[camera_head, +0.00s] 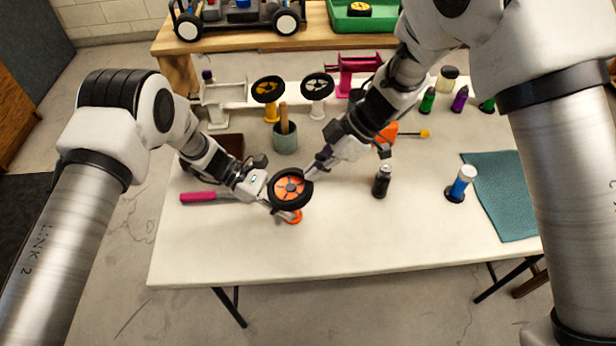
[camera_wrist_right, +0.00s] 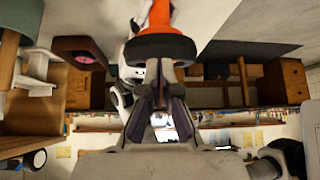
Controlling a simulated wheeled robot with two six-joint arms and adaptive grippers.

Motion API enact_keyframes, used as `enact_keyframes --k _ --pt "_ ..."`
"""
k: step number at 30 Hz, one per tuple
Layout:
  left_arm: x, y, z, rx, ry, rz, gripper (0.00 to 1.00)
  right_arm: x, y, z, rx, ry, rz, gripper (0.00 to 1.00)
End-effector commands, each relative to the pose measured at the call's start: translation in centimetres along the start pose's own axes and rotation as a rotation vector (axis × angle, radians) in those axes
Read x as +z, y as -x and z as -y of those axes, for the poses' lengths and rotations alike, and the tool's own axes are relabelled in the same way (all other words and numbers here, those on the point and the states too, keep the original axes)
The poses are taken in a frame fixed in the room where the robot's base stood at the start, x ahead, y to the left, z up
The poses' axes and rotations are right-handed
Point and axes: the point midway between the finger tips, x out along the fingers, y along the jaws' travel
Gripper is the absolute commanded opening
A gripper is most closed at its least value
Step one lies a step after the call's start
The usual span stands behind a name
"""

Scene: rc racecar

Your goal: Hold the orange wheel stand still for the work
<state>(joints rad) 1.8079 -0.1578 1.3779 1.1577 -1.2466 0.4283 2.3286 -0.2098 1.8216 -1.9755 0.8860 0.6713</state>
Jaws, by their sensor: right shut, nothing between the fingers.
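The orange wheel stand shows its round base (camera_head: 293,217) on the white table. A wheel with a black tyre and orange centre (camera_head: 290,187) sits on top of it. My left gripper (camera_head: 277,209) is low at the stand's left side; the wheel hides its fingertips, so I cannot tell whether they grip the post. My right gripper (camera_head: 312,172) is shut and empty at the wheel's upper right edge. In the right wrist view, the orange post (camera_wrist_right: 160,14) and black tyre (camera_wrist_right: 160,48) are just beyond the right fingertips (camera_wrist_right: 160,76).
A magenta-handled tool (camera_head: 198,197) lies left of my left gripper. A green-grey cup (camera_head: 285,143) stands behind the wheel. A black bottle (camera_head: 381,182) and a blue-and-white bottle (camera_head: 461,183) stand to the right. The table front is clear.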

Motion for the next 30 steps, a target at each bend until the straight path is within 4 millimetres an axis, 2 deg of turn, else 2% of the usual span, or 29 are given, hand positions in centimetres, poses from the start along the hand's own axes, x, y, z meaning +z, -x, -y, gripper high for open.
enact_keyframes --k 8,14,20,25,30 --pt "-0.2 -0.1 0.1 -0.002 0.002 -0.002 0.01 0.1 -0.1 0.0 0.000 0.000 0.000 0.00" --pt "-0.1 -0.1 0.1 -0.002 0.002 -0.001 0.02 1.3 -1.8 0.1 -0.003 -0.003 -0.001 0.00" --pt "-0.1 -0.1 0.0 -0.001 0.001 -0.001 0.01 1.3 -1.4 0.0 -0.001 -0.001 -0.002 0.00" --pt "-0.1 -0.1 0.0 0.000 0.001 -0.001 0.01 2.6 0.6 -0.1 0.002 -0.001 -0.003 0.00" --pt "-0.1 -0.1 0.0 0.000 0.001 -0.001 0.01 3.0 1.1 0.0 0.000 0.000 0.000 0.00"
